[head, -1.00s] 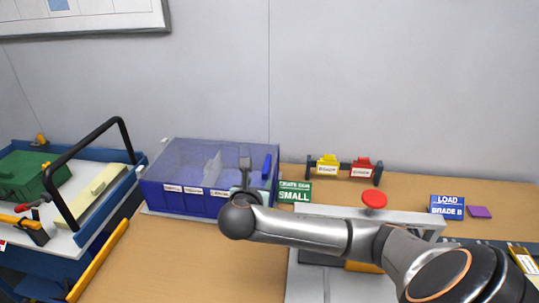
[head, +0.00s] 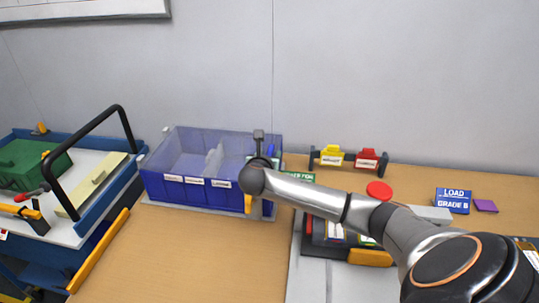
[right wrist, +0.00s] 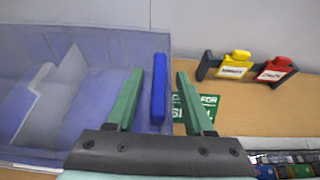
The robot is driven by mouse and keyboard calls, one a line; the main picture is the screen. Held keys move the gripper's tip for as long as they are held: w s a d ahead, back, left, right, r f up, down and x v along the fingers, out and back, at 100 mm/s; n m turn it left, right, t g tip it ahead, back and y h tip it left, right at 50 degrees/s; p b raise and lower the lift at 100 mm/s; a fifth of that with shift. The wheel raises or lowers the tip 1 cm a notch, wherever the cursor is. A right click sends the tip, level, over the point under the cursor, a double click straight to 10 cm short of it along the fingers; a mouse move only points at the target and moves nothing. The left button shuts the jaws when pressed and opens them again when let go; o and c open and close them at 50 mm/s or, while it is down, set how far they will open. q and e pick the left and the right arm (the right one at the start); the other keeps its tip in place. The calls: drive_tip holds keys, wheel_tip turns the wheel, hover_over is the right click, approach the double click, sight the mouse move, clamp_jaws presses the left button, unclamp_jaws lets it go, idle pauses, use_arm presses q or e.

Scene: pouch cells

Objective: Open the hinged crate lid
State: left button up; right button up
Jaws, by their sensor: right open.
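The blue crate (head: 176,188) stands at the back of the bench, with labelled compartments along its front. Its clear bluish lid (head: 190,141) looks shut, and a white divider shows through it. An upright blue bar (right wrist: 159,88) is at the crate's right side in the right wrist view. My right gripper (right wrist: 158,74) is open, its green fingers on either side of that bar. I cannot tell whether they touch it. In the head view my right arm's wrist covers the crate's front right corner and hides most of the gripper. My left gripper is out of view.
A green sign (right wrist: 203,112) stands right of the crate, partly behind a finger. A rack with yellow and red tags (head: 349,158) is behind. A blue "LOAD GRADE B" sign (head: 453,201) stands right. A cart with a black handle (head: 82,152) is left.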

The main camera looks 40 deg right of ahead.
drive_tip(key=shift+w+d+f, duration=0.3)
drive_tip(key=shift+w+d, duration=0.15)
drive_tip(key=shift+d, duration=0.05)
drive_tip(key=shift+c, duration=0.2)
clamp_jaws()
idle(1.1)
